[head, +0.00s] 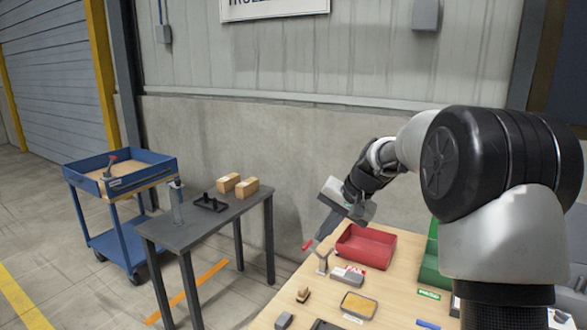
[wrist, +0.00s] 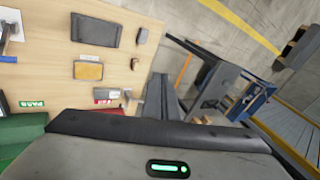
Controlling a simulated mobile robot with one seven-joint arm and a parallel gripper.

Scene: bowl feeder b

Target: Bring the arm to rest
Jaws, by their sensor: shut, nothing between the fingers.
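My gripper (head: 319,236) hangs over the left back part of the wooden table (head: 303,281), pointing down and left, with its fingers together and nothing held. In the wrist view the grey fingers (wrist: 160,82) lie together past the table's edge in the picture. Just below the fingertips in the head view is a small forked grey stand (head: 322,262). A small red piece (head: 308,244) shows close to the fingertips; I cannot tell if it touches the stand or my gripper. My arm is bent, reaching left from the right side.
A red bin (head: 366,247) and a green bin (head: 430,270) stand at the back of the table. A yellow-filled tray (head: 358,305) and a grey block (head: 348,276) lie in front.

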